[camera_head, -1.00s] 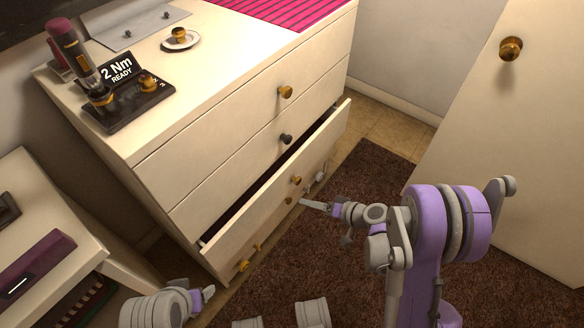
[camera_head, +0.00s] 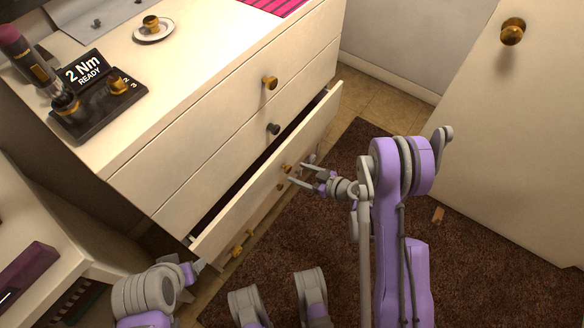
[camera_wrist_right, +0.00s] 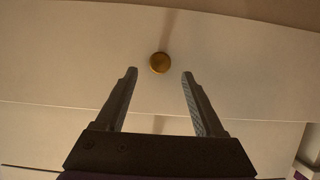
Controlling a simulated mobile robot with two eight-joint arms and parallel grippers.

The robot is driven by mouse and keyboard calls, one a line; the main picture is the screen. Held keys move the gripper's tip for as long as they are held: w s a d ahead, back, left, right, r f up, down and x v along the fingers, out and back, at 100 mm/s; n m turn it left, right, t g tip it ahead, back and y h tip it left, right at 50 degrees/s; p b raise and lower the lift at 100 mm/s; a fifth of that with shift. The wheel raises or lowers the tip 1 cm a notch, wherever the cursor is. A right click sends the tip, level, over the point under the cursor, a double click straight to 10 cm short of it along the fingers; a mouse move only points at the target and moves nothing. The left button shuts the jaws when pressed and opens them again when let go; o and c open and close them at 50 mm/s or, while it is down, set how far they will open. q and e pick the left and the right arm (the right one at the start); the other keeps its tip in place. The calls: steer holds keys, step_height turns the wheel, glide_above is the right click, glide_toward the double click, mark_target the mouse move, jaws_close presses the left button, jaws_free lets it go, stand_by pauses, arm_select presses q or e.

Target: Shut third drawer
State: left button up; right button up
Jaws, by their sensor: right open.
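The third drawer (camera_head: 225,217) of the cream dresser stands partly open, with a dark gap above its front. Its brass knob (camera_head: 286,169) is at the middle of the front. My right gripper (camera_head: 296,173) is open just in front of that knob. In the right wrist view the knob (camera_wrist_right: 160,62) lies centred just beyond the open fingertips (camera_wrist_right: 160,74), with nothing held. My left gripper (camera_head: 201,265) is low at the left, close to the left end of the drawer front; its jaw state is unclear.
The upper drawers, with a brass knob (camera_head: 270,82) and a dark knob (camera_head: 273,129), look shut. A torque driver stand (camera_head: 105,108) and a saucer (camera_head: 165,34) are on the dresser top. A door (camera_head: 500,130) stands at the right. Brown rug (camera_head: 470,255) covers the floor in front.

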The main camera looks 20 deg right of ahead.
mark_target(290, 170)
steer(key=shift+x, duration=2.15)
jaws_close()
